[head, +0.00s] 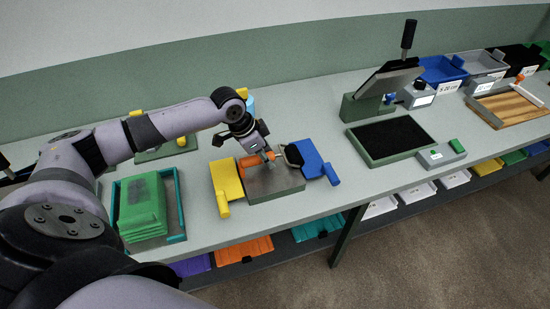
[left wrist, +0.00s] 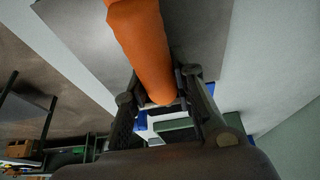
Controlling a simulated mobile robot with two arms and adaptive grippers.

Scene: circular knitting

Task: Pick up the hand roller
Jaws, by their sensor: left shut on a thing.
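The hand roller shows as an orange handle (head: 249,161) over a grey plate (head: 275,184) in the head view. A dark rounded part near the plate's right side may be its roller, but I cannot tell. My left gripper (head: 266,156) is at the handle above the plate, shut on it. In the left wrist view the orange handle (left wrist: 145,45) runs from the top down between the fingers. I cannot tell whether the roller touches the plate. My right gripper is not in view.
A yellow clamp (head: 227,180) and a blue clamp (head: 314,161) flank the plate. A stack of green pieces (head: 142,205) lies in a tray at left. A dark-topped press (head: 388,138) stands at right. The table is clear between the plate and the press.

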